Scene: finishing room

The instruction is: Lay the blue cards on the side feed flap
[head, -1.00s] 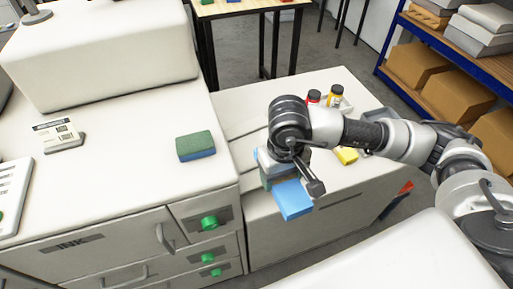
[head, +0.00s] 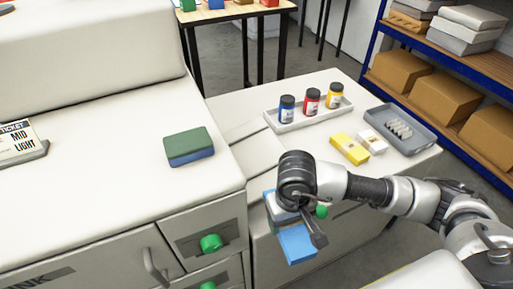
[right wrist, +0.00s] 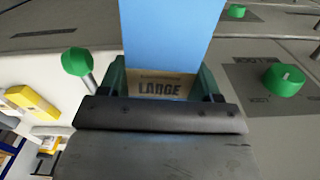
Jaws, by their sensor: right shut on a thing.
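A pack of blue cards (head: 297,245) is in my right gripper (head: 284,222). In the right wrist view the blue cards (right wrist: 172,30) stick out beyond the two green fingers, with a tan band reading LARGE between them. The gripper is shut on the pack and holds it in front of the side cabinet's near face, clear of the tops. A pale sloping panel (head: 257,158) beside the white machine's right edge may be the side feed flap; I cannot tell for sure. My left gripper is not in view.
A green-and-blue block (head: 188,147) lies on the white machine top (head: 100,165). On the side cabinet are a tray of bottles (head: 285,124), a yellow pack (head: 349,148), a white pack (head: 372,142) and a grey tray (head: 425,140). A green knob (head: 210,243) sticks out below.

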